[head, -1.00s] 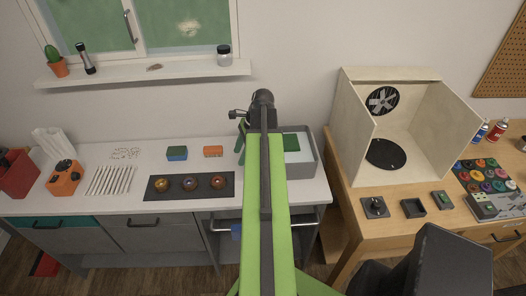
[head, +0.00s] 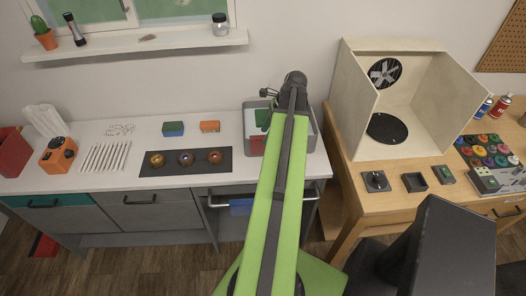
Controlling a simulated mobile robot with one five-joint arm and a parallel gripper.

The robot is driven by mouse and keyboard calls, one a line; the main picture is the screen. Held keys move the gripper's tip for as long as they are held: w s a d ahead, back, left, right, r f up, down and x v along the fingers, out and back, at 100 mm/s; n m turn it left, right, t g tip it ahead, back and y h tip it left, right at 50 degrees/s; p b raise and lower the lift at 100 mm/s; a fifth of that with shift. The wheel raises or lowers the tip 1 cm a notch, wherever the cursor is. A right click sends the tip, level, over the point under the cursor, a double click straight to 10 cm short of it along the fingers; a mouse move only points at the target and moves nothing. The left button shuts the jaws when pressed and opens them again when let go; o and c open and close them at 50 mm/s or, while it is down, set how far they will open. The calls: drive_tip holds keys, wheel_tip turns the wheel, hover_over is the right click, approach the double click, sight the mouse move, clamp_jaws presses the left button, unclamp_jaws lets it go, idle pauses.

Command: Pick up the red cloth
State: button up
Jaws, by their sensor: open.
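A small red patch (head: 257,146) shows in the grey basin (head: 314,140) at the back right of the white counter. My arm covers much of it, so I cannot tell its full shape; it may be the red cloth. A green piece (head: 262,117) is also in the basin. My gripper (head: 268,93) is over the back edge of the basin, seen small and partly behind the arm's black end. It is open, and nothing shows between its fingers.
A blue cloth (head: 241,207) hangs on the counter's front rail. A dark mat (head: 186,169) holds three round pieces. Blue-green (head: 173,129) and orange (head: 210,127) blocks lie behind it. A wooden fan booth (head: 345,100) stands right. A red object (head: 45,246) lies on the floor, far left.

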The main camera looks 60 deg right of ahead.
drive_tip(key=b+x, duration=0.1)
drive_tip(key=x, duration=0.1)
drive_tip(key=shift+f, duration=0.35)
drive_tip(key=shift+w+f, duration=0.15)
drive_tip(key=shift+a, duration=0.1)
drive_tip(key=b+x, duration=0.5)
drive_tip(key=shift+f, duration=0.1)
drive_tip(key=shift+r, duration=0.2)
drive_tip(key=shift+c, duration=0.2)
clamp_jaws()
